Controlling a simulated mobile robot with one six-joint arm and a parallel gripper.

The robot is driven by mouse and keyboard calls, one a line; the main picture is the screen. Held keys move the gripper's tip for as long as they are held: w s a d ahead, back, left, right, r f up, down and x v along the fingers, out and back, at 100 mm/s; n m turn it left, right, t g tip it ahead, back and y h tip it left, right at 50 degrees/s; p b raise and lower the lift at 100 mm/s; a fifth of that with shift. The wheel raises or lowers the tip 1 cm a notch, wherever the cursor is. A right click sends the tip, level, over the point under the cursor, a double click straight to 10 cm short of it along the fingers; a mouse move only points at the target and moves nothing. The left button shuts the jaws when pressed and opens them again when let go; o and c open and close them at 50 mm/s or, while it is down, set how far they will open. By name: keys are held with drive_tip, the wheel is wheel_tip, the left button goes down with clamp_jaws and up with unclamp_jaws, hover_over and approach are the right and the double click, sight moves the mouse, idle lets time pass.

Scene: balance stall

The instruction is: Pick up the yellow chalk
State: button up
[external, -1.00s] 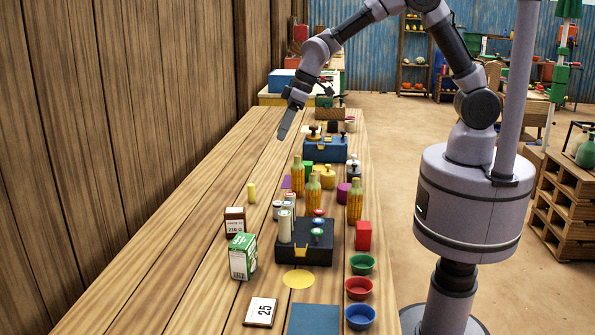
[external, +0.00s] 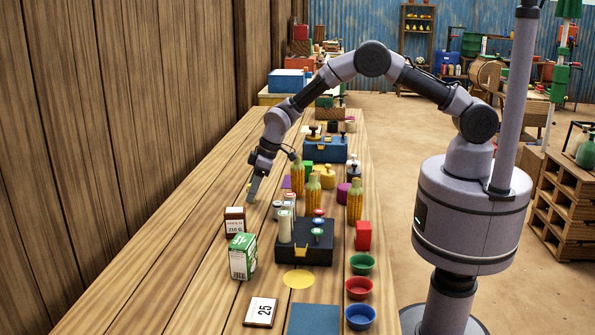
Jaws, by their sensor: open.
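My gripper (external: 254,189) points down over the left-middle of the wooden table, with its fingers low near the tabletop. It is open. The fingers are at the spot where the small upright yellow chalk stood in the earlier view. The chalk is now mostly or fully hidden by the fingers, and I cannot tell whether it sits between them or touches them.
A brown-and-white box (external: 234,222) and a green-and-white box (external: 242,257) stand just nearer the camera. Corn-like yellow bottles (external: 298,180) and a dark balance (external: 305,250) stand to the right. The table's left strip (external: 190,215) is clear.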

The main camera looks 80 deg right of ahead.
drive_tip(key=shift+c, duration=0.4)
clamp_jaws()
